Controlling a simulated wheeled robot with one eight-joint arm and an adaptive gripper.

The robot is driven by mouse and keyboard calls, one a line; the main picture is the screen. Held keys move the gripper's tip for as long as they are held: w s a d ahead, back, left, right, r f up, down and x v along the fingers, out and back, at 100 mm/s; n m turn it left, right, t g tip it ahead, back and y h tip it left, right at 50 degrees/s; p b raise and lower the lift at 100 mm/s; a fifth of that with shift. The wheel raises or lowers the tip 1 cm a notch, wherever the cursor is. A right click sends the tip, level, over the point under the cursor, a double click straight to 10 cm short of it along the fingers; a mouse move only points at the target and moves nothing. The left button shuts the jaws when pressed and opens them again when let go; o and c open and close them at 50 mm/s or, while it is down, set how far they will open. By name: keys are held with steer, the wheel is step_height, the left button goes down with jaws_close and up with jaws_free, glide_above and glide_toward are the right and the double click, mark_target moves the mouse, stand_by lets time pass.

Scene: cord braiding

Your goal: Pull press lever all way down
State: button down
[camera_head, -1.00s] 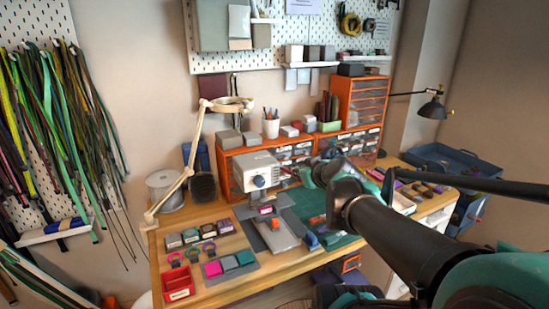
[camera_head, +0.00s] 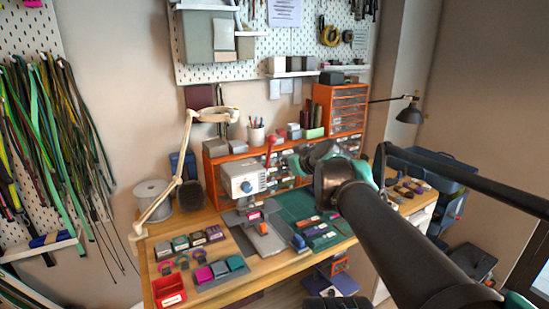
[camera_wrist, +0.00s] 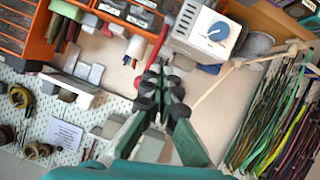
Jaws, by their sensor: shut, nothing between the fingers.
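The press (camera_head: 242,181) is a white box with a blue knob, standing on the workbench. It also shows at the top of the wrist view (camera_wrist: 207,28), which looks upside down. Its red lever (camera_head: 269,150) stands nearly upright at the right side of the press. In the wrist view the red lever (camera_wrist: 156,46) runs beside my fingers, with its rounded end near the fingertips. My gripper (camera_wrist: 160,68) is shut and empty, close beside the lever. I cannot tell whether it touches. In the head view, my gripper (camera_head: 289,160) is partly hidden by my own wrist.
An orange drawer cabinet (camera_head: 340,107) stands behind on the bench. A ring lamp arm (camera_head: 186,150) rises left of the press. A pegboard (camera_head: 290,45) covers the wall.

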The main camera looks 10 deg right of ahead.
steer(key=shift+s+d+r, duration=0.2)
steer(key=shift+s+r, duration=0.5)
steer(key=shift+s, duration=0.15)
steer(key=shift+s+d+r, duration=0.2)
steer(key=shift+s+r, duration=0.5)
steer(key=shift+s, duration=0.15)
